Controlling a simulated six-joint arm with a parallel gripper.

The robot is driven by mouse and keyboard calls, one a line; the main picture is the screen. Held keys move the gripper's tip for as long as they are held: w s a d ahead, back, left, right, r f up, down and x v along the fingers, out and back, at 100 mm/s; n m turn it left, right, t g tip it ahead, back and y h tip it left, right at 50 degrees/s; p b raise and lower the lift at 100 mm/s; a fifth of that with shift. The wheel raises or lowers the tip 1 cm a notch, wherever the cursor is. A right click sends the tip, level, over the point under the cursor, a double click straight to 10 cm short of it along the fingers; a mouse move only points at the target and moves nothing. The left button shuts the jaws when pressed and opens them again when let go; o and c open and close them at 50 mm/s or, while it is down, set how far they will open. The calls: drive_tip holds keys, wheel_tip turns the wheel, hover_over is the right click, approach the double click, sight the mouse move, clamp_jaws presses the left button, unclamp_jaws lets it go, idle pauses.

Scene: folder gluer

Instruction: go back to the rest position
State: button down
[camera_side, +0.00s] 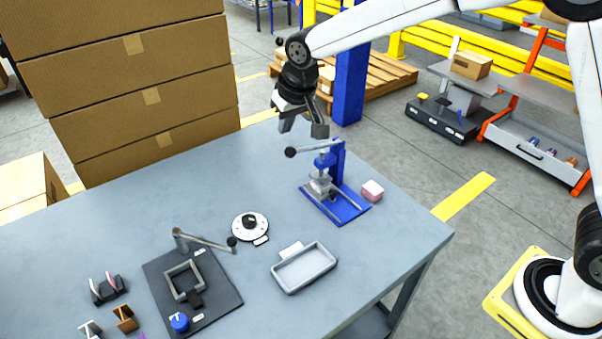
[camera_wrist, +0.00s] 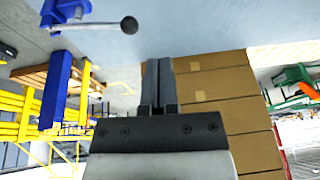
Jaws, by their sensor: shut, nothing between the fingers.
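My gripper (camera_side: 301,128) hangs in the air above the back of the grey table (camera_side: 120,225), left of and above the blue lever press (camera_side: 338,190). In the wrist view my gripper (camera_wrist: 158,66) shows two dark fingers side by side, shut with nothing held. The press shows at the top left of the wrist view, where its ball-ended lever (camera_wrist: 100,26) lies left of the fingers. No object touches the gripper.
A grey tray (camera_side: 304,268), a round dial (camera_side: 250,226) and a black fixture plate (camera_side: 215,295) with a lever stand nearer. Stacked cardboard boxes (camera_side: 130,80) rise behind the table at left.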

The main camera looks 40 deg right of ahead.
drive_tip(key=shift+d, duration=0.1)
drive_tip(key=s+d+f, duration=0.2)
drive_tip(key=s+d, duration=0.2)
drive_tip(key=s, duration=0.3)
drive_tip(key=s+d+f, duration=0.3)
drive_tip(key=s+d, duration=0.2)
drive_tip(key=s, duration=0.3)
drive_tip(key=s+d+f+g, duration=0.1)
drive_tip(key=s+d+f, duration=0.2)
drive_tip(key=s+d, duration=0.2)
drive_tip(key=s, duration=0.3)
drive_tip(key=shift+s+h, duration=0.25)
drive_tip(key=shift+h, duration=0.05)
